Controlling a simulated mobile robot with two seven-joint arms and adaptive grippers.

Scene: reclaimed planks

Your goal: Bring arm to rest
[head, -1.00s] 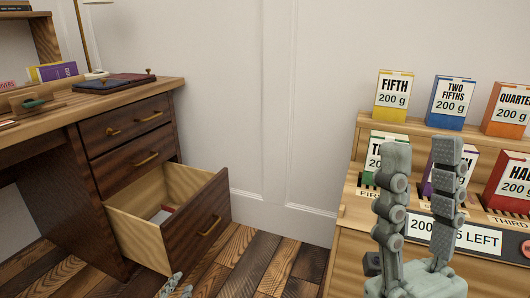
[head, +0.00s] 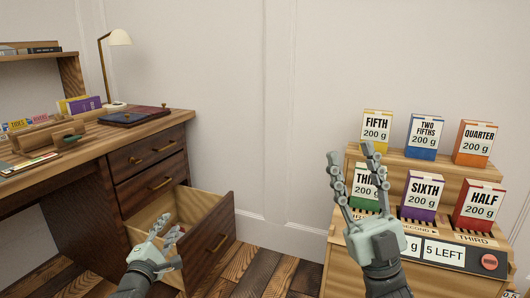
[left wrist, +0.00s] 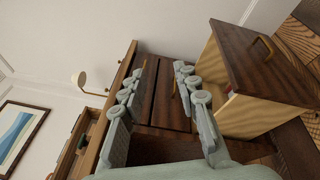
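My left gripper (head: 166,232) is in front of the open bottom drawer (head: 208,240) of the desk in the head view. In the left wrist view its two fingers (left wrist: 156,76) stand apart with nothing between them, and the closed drawers show behind. My right gripper (head: 351,155) points upward in front of the left part of the box stand (head: 343,222). Its fingers are apart and empty, partly covering the green box (head: 371,199).
The desk (head: 100,140) carries a lamp (head: 121,38), books and a dark folder (head: 133,117). Plank floor lies between desk and stand.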

